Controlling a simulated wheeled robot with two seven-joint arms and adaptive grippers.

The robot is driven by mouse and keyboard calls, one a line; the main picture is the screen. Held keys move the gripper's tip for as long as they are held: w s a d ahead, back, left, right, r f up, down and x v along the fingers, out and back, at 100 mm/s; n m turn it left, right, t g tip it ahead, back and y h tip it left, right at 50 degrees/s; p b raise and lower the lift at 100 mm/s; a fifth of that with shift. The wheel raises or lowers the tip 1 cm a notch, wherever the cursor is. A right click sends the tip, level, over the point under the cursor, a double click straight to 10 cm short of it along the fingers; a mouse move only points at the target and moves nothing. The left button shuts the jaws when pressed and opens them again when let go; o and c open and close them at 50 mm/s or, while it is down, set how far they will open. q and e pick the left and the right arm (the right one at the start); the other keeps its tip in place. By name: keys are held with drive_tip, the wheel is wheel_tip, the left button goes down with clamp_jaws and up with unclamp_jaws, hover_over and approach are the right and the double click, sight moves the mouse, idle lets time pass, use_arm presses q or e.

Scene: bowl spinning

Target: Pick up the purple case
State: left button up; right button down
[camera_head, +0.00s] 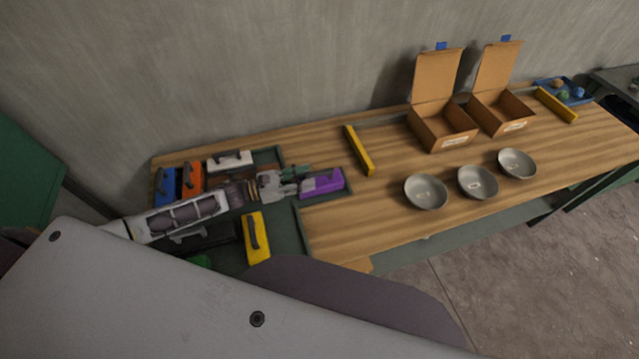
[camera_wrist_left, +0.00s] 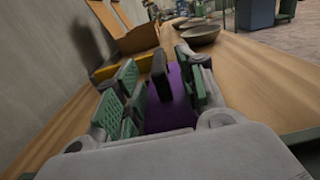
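The purple case (camera_head: 324,182) lies at the right end of the dark green tray (camera_head: 291,238) in the head view. In the left wrist view the purple case (camera_wrist_left: 171,110) has an upright black handle (camera_wrist_left: 161,75). My left gripper (camera_head: 300,180) reaches it from the left. In the left wrist view my left gripper (camera_wrist_left: 160,90) has its green finger pads apart, one on each side of the handle. A gap shows between the handle and the pads. The purple body is partly hidden by the fingers. My right gripper is in neither view.
Blue (camera_head: 165,187), orange (camera_head: 190,180), white (camera_head: 229,161) and yellow (camera_head: 257,238) cases lie around my left arm. A yellow bar (camera_head: 359,150), grey bowls (camera_head: 426,192) and open cardboard boxes (camera_head: 442,125) stand to the right. Bare wood shows right of the tray.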

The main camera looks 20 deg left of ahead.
sight(315, 173)
use_arm(q)
drive_tip(key=shift+x, duration=1.85)
clamp_jaws()
